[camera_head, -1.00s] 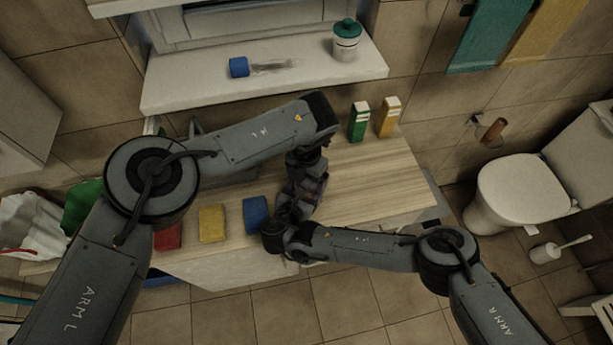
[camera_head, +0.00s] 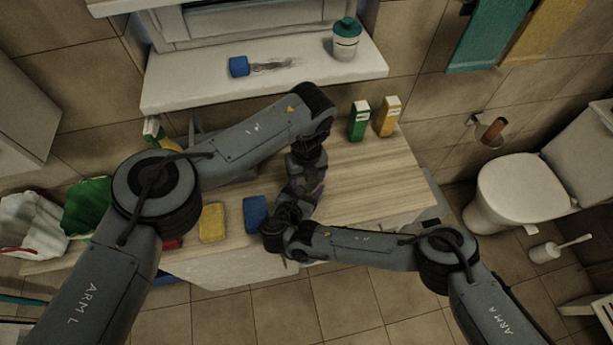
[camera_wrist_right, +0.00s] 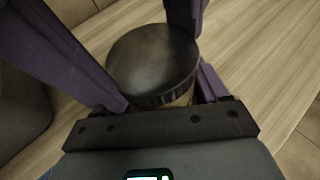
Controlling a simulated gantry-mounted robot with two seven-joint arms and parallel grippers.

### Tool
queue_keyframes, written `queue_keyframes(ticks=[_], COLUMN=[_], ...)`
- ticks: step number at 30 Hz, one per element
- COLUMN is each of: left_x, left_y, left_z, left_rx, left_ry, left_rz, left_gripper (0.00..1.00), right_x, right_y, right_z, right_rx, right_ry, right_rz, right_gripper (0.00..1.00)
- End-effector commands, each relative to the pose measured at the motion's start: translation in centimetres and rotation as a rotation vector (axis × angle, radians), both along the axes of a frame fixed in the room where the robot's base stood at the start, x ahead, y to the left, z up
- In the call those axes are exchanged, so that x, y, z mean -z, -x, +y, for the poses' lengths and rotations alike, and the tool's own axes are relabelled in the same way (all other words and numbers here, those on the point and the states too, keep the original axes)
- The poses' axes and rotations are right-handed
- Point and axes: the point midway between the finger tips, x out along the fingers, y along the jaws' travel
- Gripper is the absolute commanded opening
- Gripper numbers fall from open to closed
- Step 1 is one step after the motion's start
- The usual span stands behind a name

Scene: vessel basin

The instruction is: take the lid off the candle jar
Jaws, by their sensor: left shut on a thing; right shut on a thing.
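The candle jar's dark round lid (camera_wrist_right: 150,58), with a ribbed edge, shows in the right wrist view. A small tan strip of the candle jar (camera_wrist_right: 184,99) is visible just under it; I see no clear gap between them. Purple fingers stand on both sides of the lid. My left gripper (camera_head: 308,193) is shut on the lid, reaching in from the back. My right gripper (camera_head: 291,213) is shut on the jar from the front, and its hold is mostly hidden under the lid. In the head view the grippers hide the jar.
A blue sponge (camera_head: 255,214) and a yellow sponge (camera_head: 213,222) lie left of the grippers. The wooden counter (camera_head: 375,180) is clear on the right.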

Motion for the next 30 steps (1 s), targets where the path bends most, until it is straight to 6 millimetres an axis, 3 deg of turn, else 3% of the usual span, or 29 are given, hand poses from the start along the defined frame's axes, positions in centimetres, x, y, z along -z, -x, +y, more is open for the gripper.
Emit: queue_keyframes(ticks=[7,8,12,30], left_x=[-0.02,-0.02,-0.01,-0.16], left_y=[-0.01,-0.01,-0.01,0.02], left_z=[0.03,0.03,0.04,0.36], left_rx=[-0.002,-0.002,-0.001,-0.003], left_ry=[-0.001,-0.001,-0.001,-0.008], left_rz=[0.000,0.000,0.000,0.003], left_gripper=[0.33,0.73,0.94,0.95], right_x=[0.01,0.01,0.02,0.02], right_y=[-0.01,0.00,-0.01,-0.21], right_z=[-0.03,-0.03,-0.06,-0.49], right_rx=[0.001,0.001,0.002,0.010], right_ry=[0.000,0.000,0.001,0.004], right_rz=[0.000,0.000,0.000,-0.002], right_gripper=[0.00,0.00,0.00,0.00])
